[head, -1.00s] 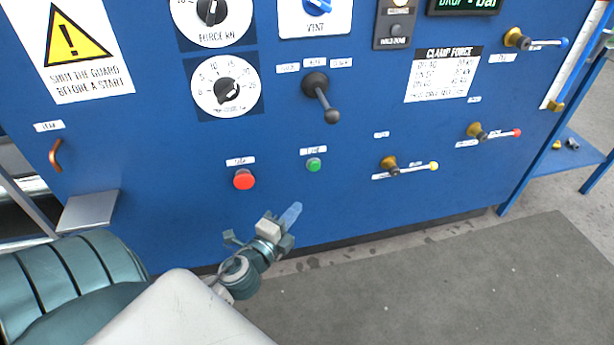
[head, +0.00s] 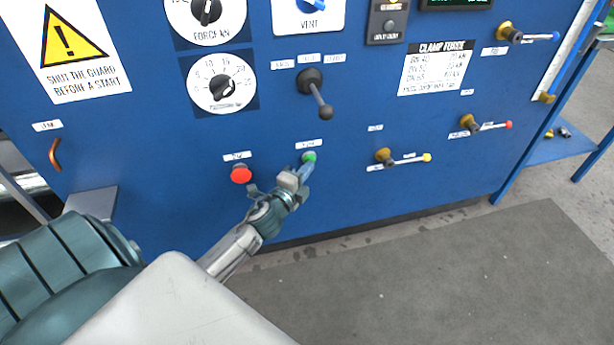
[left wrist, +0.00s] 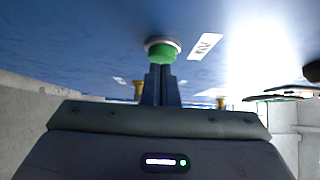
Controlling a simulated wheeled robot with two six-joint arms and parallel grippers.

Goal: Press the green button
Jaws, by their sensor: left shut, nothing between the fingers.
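The green button (head: 309,157) is a small round button on the blue panel, under a white label. In the left wrist view the green button (left wrist: 161,50) shows directly at the tips of my fingers. My left gripper (head: 305,169) is shut and empty, its fingertips at the lower edge of the button in the head view. In the left wrist view my left gripper (left wrist: 161,70) overlaps the button's near side; I cannot tell whether it touches or how far the button is pushed in. My right gripper is not in view.
A red button (head: 241,174) is to the left of the green one. A black lever (head: 318,97) sticks out above it. A yellow-tipped valve handle (head: 403,160) is to the right. The blue panel (head: 180,215) stands upright on a grey floor.

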